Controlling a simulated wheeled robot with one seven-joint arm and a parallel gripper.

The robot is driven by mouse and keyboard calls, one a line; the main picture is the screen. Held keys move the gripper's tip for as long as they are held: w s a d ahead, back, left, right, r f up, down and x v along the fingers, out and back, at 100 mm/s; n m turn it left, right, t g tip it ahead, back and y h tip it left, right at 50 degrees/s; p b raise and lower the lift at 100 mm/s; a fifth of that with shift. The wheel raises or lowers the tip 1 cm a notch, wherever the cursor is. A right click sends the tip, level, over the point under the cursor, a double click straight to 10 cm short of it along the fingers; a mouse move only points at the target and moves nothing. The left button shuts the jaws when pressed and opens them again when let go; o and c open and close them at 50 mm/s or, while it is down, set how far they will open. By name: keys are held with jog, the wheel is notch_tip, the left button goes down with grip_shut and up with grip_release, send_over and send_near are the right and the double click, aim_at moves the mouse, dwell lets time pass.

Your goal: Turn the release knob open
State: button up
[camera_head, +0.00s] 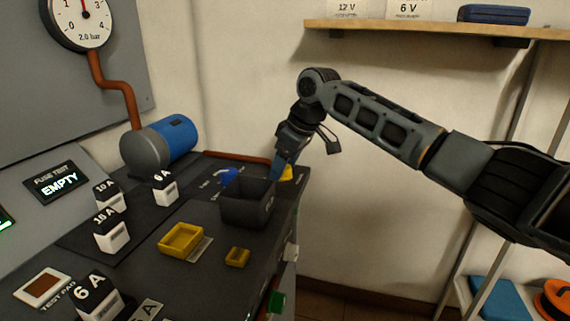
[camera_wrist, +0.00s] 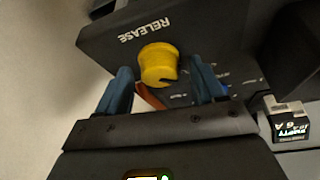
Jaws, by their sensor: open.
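The release knob (camera_wrist: 158,62) is a yellow round knob in the wrist view, on a dark panel marked RELEASE (camera_wrist: 146,30). In the head view only a bit of yellow (camera_head: 287,173) shows beside my gripper, at the bench's far right end. My gripper (camera_wrist: 162,78) is open, with one blue finger on each side of the knob's near part. I cannot tell whether either finger touches it. In the head view my gripper (camera_head: 284,168) points down, and its far finger is hidden.
A dark open bin (camera_head: 247,213) stands close in front of my gripper. A blue handle (camera_head: 229,176) lies left of it. Several fuse blocks (camera_head: 112,236), a yellow tray (camera_head: 181,240) and a blue motor (camera_head: 172,140) are on the bench. A wooden shelf (camera_head: 430,27) hangs above my arm.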

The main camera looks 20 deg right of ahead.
jog(key=c, duration=1)
jog(key=shift+c, duration=0.2)
